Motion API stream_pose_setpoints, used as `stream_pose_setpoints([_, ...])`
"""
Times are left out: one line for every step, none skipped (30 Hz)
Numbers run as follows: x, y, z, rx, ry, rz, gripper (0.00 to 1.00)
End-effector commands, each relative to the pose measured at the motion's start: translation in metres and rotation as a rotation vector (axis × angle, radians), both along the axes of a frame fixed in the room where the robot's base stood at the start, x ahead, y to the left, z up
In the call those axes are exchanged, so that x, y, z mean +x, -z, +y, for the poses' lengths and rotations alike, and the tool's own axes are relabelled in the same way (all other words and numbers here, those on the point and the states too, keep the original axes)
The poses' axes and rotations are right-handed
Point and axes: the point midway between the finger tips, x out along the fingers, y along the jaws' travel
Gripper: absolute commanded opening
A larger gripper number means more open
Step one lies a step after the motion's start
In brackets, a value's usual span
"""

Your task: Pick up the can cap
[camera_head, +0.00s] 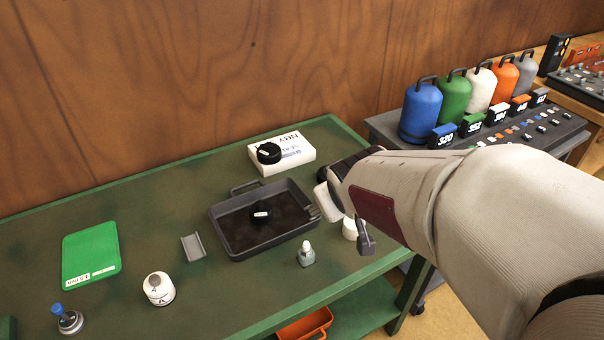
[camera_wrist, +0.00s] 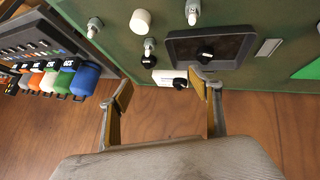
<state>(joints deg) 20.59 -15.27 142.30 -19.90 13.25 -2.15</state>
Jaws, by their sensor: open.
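Coloured bottles (camera_head: 421,110) stand on a dark bench to the right. A wooden wall rises behind.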

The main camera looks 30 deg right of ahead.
Motion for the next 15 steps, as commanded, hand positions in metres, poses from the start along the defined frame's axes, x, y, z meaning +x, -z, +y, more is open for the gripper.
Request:
stream_pose_setpoints([0.004,0.007,-0.01,-0.009,0.0,0.001,0.63])
stream_pose_setpoints([0.007,0.009,-0.015,-0.015,-0.001,-0.003,0.63])
stream_pose_setpoints([0.011,0.013,-0.021,-0.023,-0.006,-0.007,0.63])
stream_pose_setpoints([0.014,0.016,-0.026,-0.028,-0.008,-0.009,0.63])
stream_pose_setpoints([0.017,0.019,-0.03,-0.034,-0.013,-0.012,0.63])
stream_pose_setpoints([0.02,0.023,-0.036,-0.039,-0.016,-0.016,0.63])
stream_pose_setpoints([0.023,0.026,-0.04,-0.045,-0.021,-0.02,0.63])
stream_pose_setpoints([0.025,0.029,-0.045,-0.048,-0.025,-0.023,0.63])
stream_pose_setpoints([0.028,0.034,-0.05,-0.052,-0.03,-0.027,0.63])
stream_pose_setpoints([0.03,0.037,-0.054,-0.056,-0.035,-0.03,0.63])
stream_pose_setpoints([0.032,0.041,-0.059,-0.058,-0.039,-0.034,0.63])
stream_pose_setpoints([0.034,0.045,-0.064,-0.061,-0.046,-0.039,0.63])
stream_pose_setpoints([0.036,0.049,-0.067,-0.062,-0.05,-0.042,0.63])
stream_pose_setpoints([0.037,0.053,-0.071,-0.064,-0.055,-0.045,0.63])
stream_pose_setpoints([0.039,0.058,-0.076,-0.065,-0.062,-0.05,0.63])
